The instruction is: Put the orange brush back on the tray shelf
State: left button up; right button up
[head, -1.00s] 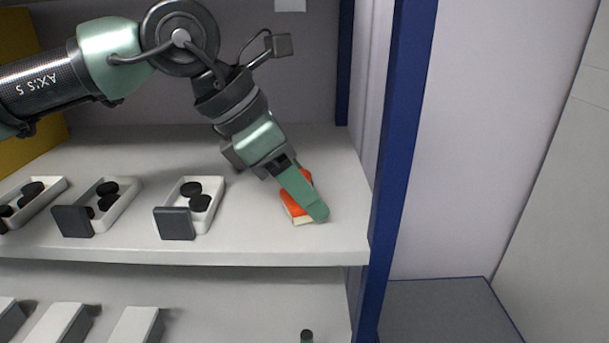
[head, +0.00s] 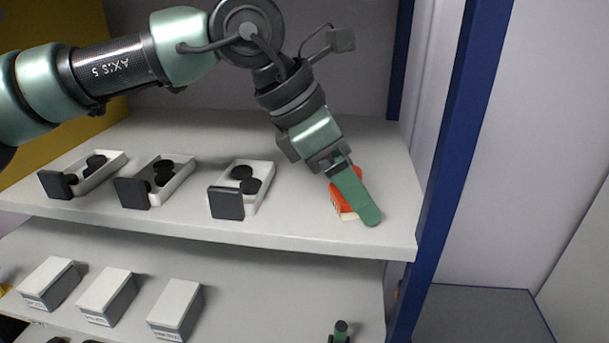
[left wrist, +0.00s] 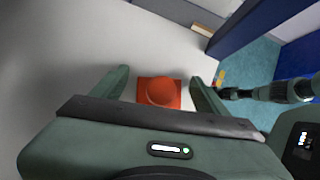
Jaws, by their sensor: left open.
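The orange brush (head: 339,202), with a pale lower part, rests on the tray shelf (head: 300,232) near its right end. In the head view my left gripper (head: 362,207) reaches down over it, and the near green finger hides part of it. In the left wrist view the brush (left wrist: 159,92) shows as an orange block with a round knob. It lies between the two spread fingers of my left gripper (left wrist: 159,76), with a gap on both sides. The left gripper is open. An arm (left wrist: 265,92) shows at the right of that view; its gripper is too small to read.
Several white trays with black discs, including one (head: 262,172), stand left of the brush. Pale boxes (head: 177,302) sit on the shelf below. A blue post (head: 462,130) bounds the shelf at right. The shelf between the trays and the brush is clear.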

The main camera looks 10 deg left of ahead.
pick_arm(q)
jog(key=shift+r, duration=0.25)
jog(key=b+v, duration=0.1)
jog(key=v, duration=0.1)
jog(key=shift+a+r, duration=0.2)
jog(key=shift+a, duration=0.05)
jog(key=s+a+b, duration=0.1)
jog(key=a, duration=0.2)
jog(key=s+a+b, duration=0.1)
jog(key=a+b, duration=0.1)
jog(key=a, duration=0.2)
jog(key=s+a+b, duration=0.1)
jog(key=a+b, duration=0.1)
jog(key=a, duration=0.1)
jog(key=shift+a, duration=0.25)
jog(key=shift+s+a+r, duration=0.1)
jog(key=shift+s+a, duration=0.1)
jog(key=shift+a, duration=0.35)
